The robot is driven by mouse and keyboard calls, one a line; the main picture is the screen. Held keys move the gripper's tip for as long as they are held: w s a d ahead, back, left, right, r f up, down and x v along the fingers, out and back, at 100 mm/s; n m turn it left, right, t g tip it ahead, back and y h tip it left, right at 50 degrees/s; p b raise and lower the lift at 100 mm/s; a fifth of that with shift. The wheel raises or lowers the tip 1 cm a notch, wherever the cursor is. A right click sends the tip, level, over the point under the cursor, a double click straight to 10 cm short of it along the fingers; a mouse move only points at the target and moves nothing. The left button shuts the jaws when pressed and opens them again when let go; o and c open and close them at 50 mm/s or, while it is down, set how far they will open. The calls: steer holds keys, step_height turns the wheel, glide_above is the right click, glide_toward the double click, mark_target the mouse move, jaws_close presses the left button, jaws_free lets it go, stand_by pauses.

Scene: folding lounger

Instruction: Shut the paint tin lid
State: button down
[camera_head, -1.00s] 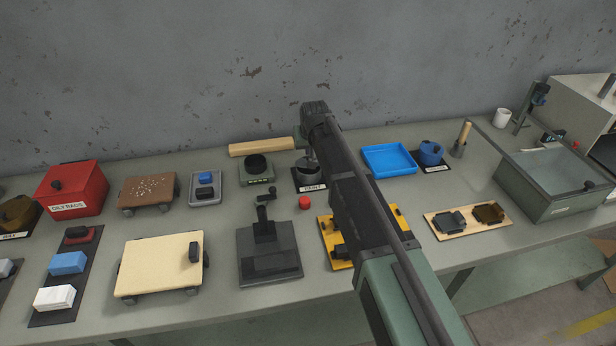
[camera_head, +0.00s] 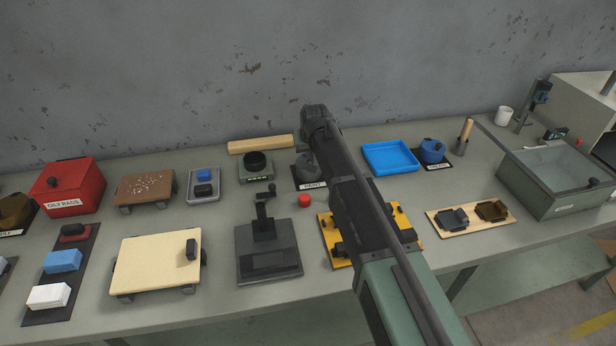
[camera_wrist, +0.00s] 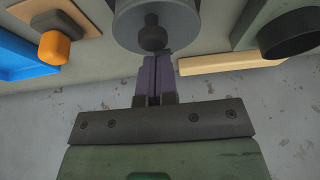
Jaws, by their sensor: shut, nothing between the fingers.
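The grey paint tin (camera_head: 305,171) stands on its dark base marked PAINT (camera_head: 313,186) towards the back of the bench, partly hidden behind my arm. No dark opening shows at its top now. In the wrist view its round grey lid (camera_wrist: 182,22) is at the top centre, with a dark knob (camera_wrist: 152,35) on it; the lid appears to lie over the tin. My gripper (camera_wrist: 159,58) is shut and empty, its fingertips right beside the knob. I cannot tell whether they touch it. In the head view the fingers are hidden.
A green scale-like unit with a black round top (camera_head: 256,163) stands left, a blue tray (camera_head: 390,157) right. A red button (camera_head: 305,201) and a yellow board (camera_head: 410,232) are in front.

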steer(key=shift+f, duration=0.35)
step_height(320, 180, up, 9)
steer(key=p, duration=0.8)
steer(key=shift+p, duration=0.4)
steer(key=s+d+m+g, duration=0.1)
steer(key=s+d, duration=0.6)
steer(key=s, duration=0.4)
steer(key=s+d+m+g, duration=0.1)
steer(key=s+d+g, duration=0.1)
steer(key=s+d, duration=0.6)
steer(key=s+d+f+m+g+h, duration=0.1)
steer(key=s+d, duration=0.6)
steer(key=s, duration=0.6)
steer(key=shift+s+d, duration=0.35)
steer(key=shift+s, duration=0.05)
steer(key=shift+f, duration=0.1)
